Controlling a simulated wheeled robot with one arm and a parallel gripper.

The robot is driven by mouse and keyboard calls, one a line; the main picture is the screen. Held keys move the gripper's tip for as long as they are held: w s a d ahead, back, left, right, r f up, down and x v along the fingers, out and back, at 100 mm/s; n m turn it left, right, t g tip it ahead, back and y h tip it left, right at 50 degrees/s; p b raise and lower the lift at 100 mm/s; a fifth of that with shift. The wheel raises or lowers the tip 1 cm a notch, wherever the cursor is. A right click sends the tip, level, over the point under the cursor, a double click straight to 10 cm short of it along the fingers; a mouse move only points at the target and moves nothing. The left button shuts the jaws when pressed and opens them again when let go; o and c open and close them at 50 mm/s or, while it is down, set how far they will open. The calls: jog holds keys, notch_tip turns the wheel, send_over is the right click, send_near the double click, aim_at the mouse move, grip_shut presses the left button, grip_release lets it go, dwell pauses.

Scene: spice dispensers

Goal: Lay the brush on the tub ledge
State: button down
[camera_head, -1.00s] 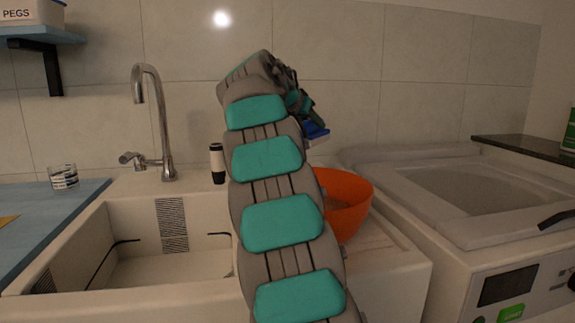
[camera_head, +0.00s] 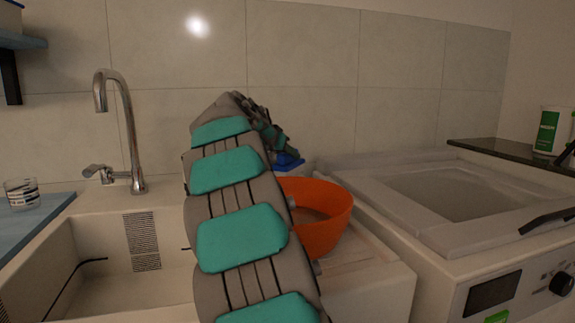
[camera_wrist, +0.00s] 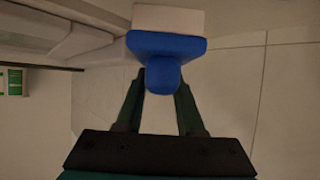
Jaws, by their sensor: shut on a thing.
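The brush has a blue body and a pale bristle block; it shows in the wrist view (camera_wrist: 166,46) with its knob between my fingers. My gripper (camera_wrist: 160,86) is shut on that knob. In the head view a blue bit of the brush (camera_head: 289,161) shows beyond my arm, above and behind the orange bowl, and my gripper (camera_head: 279,143) is partly hidden by my arm. The white tub (camera_head: 75,250) is at the left, with a flat ledge (camera_head: 95,203) along its back by the tap. My arm hides the right part of the ledge.
An orange bowl (camera_head: 325,222) stands on the white drainboard (camera_head: 365,275) right of my arm. A chrome tap (camera_head: 131,130) rises behind the tub. A white washing machine (camera_head: 480,240) is at the right. A glass (camera_head: 22,193) stands on the blue counter at the left.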

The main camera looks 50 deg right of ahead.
aim_at(288, 165)
jog(key=shift+f+b, duration=0.35)
jog(key=shift+f, duration=1.05)
jog(key=shift+f, duration=0.2)
jog(key=c, duration=0.5)
grip_release()
jog(key=shift+r, duration=0.1)
jog(key=shift+r, duration=0.2)
jog(key=b+v, duration=0.1)
jog(key=v, duration=1.1)
jog(key=shift+f, duration=0.1)
